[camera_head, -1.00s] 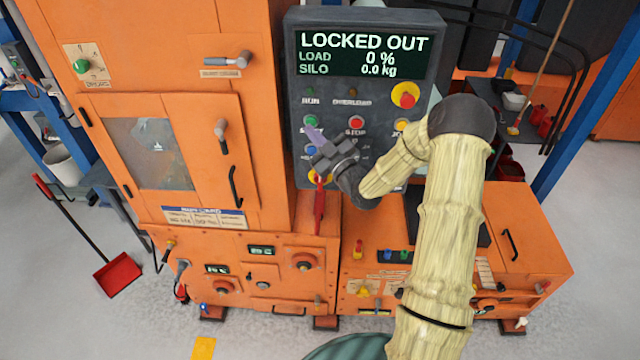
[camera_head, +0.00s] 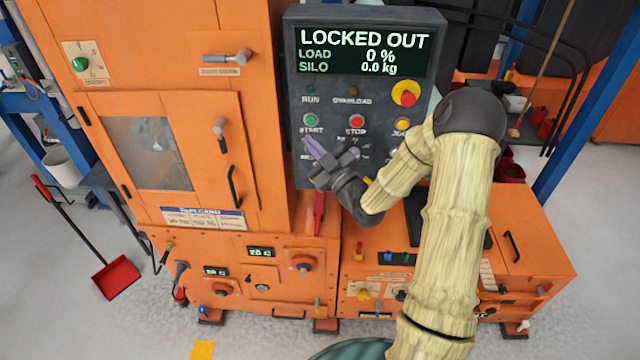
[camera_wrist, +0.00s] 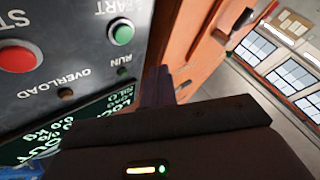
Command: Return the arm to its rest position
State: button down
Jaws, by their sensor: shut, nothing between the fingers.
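My gripper (camera_head: 312,150) is in front of the lower left part of the dark control panel (camera_head: 295,95). It is shut and empty, with its purple fingers pointing up and left in the head view. The fingers sit just below the green START button (camera_head: 311,121). My arm comes up from the bottom right and bends at a dark elbow. In the wrist view the panel (camera_wrist: 60,110) fills the left side, with the green button (camera_wrist: 121,33) and the red STOP button (camera_wrist: 18,57). The gripper body fills the bottom of that view, and the fingers are mostly hidden behind it.
The orange machine cabinet (camera_head: 180,70) stands directly left of the panel. A lower orange housing (camera_head: 530,240) lies under my arm at the right. A red dustpan (camera_head: 118,277) stands on the floor at the left. Open grey floor lies in front.

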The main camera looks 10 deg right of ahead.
jog(key=shift+w, duration=0.1)
dwell(0.3)
jog(key=s+a+f+m+g+h, duration=0.2)
jog(key=s+f+g+h, duration=0.25)
jog(key=f+g, duration=0.2)
jog(key=s+d+m+g+h, duration=0.2)
jog(key=s+m+g, duration=0.6)
jog(key=s, duration=1.4)
jog(key=shift+m+g+h, duration=0.3)
jog(key=shift+g+h, duration=0.85)
jog(key=shift+h, duration=0.1)
jog(key=shift+w+r, duration=0.1)
